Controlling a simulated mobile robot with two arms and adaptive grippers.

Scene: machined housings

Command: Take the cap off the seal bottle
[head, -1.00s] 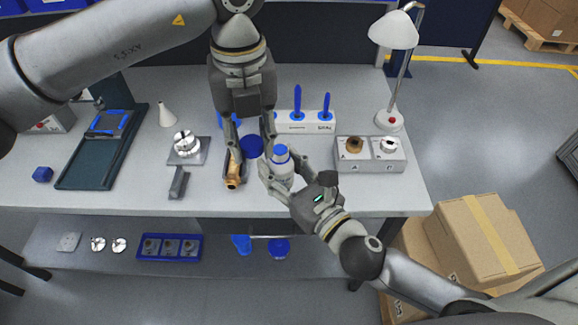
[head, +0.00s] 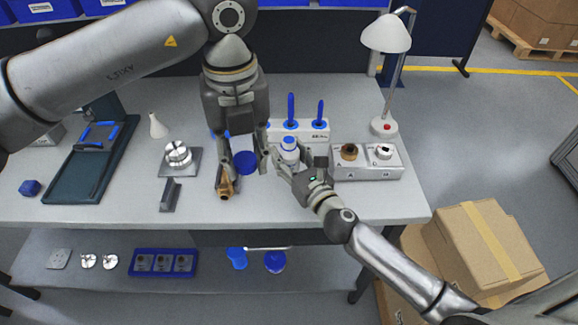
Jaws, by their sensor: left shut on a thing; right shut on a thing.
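The seal bottle (head: 289,155) is white with blue at its top and stands roughly upright right of the bench's middle. My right gripper (head: 284,168) is shut on the bottle's body from the front right, and its fingers hide the lower part. My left gripper (head: 244,165) points down to the left of the bottle, apart from it. A round blue piece (head: 245,162) sits between its fingers, and the gripper is shut on it. I cannot tell for sure whether this piece is the bottle's cap.
A brass-coloured part (head: 225,187) lies close to my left gripper's left finger. Behind the bottle is a white holder (head: 315,131) with blue-handled tools. To the right are a grey two-station box (head: 366,173) and a lamp (head: 386,36). The front left of the bench is mostly clear.

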